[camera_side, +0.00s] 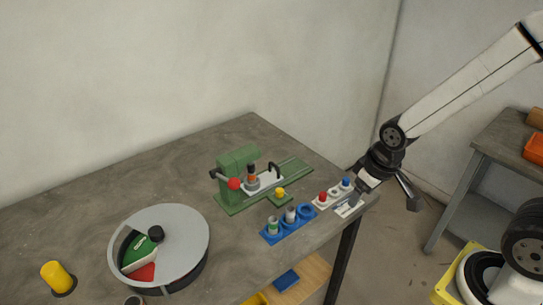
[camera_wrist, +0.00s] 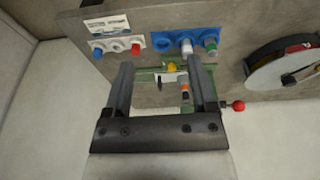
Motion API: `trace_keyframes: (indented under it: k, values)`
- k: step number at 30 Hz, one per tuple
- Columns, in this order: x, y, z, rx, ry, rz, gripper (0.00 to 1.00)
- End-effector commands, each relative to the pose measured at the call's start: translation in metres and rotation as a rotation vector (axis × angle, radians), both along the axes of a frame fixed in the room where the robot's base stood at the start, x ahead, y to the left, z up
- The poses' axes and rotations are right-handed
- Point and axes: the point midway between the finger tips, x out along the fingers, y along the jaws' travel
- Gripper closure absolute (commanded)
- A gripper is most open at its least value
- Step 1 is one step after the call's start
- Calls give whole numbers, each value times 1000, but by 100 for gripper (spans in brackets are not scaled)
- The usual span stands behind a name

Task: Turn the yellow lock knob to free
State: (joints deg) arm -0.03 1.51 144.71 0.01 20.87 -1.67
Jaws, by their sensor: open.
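The yellow lock knob (camera_side: 280,191) stands on the front edge of the green frame jig (camera_side: 237,180). It also shows in the wrist view (camera_wrist: 172,67), between and beyond my fingers. My gripper (camera_side: 350,204) is at the right edge of the table, to the right of the jig and apart from the knob. In the wrist view my gripper (camera_wrist: 160,72) is open, with nothing between its fingers. Which way the knob is turned is too small to tell.
A red ball-ended lever (camera_side: 234,184) sticks out from the jig. A blue holder (camera_side: 275,237) and a white holder (camera_side: 317,204) with coloured pegs stand in front of it. A round grey-lidded drum (camera_side: 185,228) and a yellow cylinder (camera_side: 56,276) are left. The table's back left is clear.

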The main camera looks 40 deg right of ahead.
Motion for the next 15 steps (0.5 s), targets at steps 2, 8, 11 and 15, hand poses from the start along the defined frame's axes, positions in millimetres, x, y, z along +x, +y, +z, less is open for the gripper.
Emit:
trace_keyframes:
  k: [2, 8, 11, 15]
  values:
    - [11, 0, 0, -6, 7, 30, 27]
    - [52, 2, -2, -33, 37, 161, 27]
    - [77, 3, -5, -48, 56, 247, 27]
    - [112, 5, -13, -66, 84, 368, 27]
